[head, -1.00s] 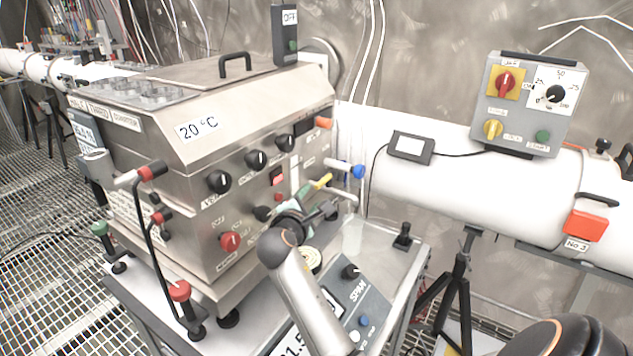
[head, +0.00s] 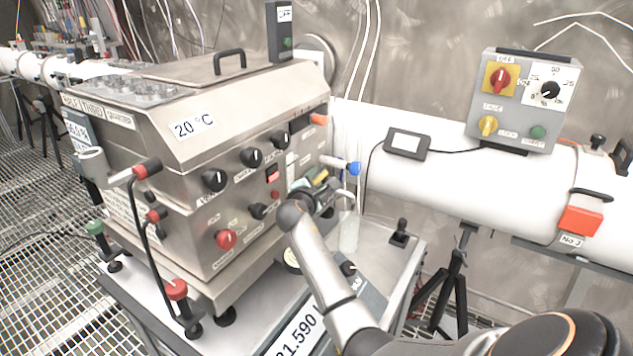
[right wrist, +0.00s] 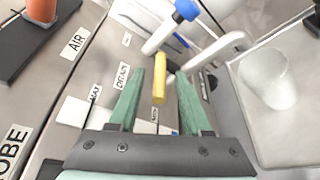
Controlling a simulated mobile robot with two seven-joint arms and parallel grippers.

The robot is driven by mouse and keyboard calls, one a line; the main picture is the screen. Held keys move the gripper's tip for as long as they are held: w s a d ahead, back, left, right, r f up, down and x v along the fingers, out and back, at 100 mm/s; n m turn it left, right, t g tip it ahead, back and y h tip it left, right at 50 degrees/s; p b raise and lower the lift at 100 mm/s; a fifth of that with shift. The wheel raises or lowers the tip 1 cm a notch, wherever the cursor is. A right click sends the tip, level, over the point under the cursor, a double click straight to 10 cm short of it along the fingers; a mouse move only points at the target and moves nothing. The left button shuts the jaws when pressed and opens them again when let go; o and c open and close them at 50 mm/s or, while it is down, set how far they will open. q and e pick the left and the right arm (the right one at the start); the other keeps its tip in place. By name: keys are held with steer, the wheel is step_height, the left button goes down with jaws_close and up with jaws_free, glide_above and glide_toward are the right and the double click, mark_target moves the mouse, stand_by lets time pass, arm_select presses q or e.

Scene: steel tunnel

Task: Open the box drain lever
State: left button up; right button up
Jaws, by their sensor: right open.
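The steel box (head: 180,200) stands on a cart, its front panel facing right. The yellow drain lever (right wrist: 159,80) points toward me in the right wrist view, beside a label that seems to read DRAIN. In the head view the yellow lever (head: 320,177) is partly hidden by my right gripper (head: 316,188). In the right wrist view my right gripper (right wrist: 160,88) is open, with one green finger on each side of the lever. There is a visible gap on both sides, so the fingers are not closed on it. My left gripper is not in view.
A blue-tipped handle (right wrist: 186,11) and pale pipes lie just beyond the yellow lever. A clear beaker (right wrist: 267,78) stands on the cart top to the right. An orange knob (right wrist: 41,10) sits at upper left. Black knobs (head: 215,180) line the panel.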

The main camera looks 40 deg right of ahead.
jaws_close()
stand_by(0.3)
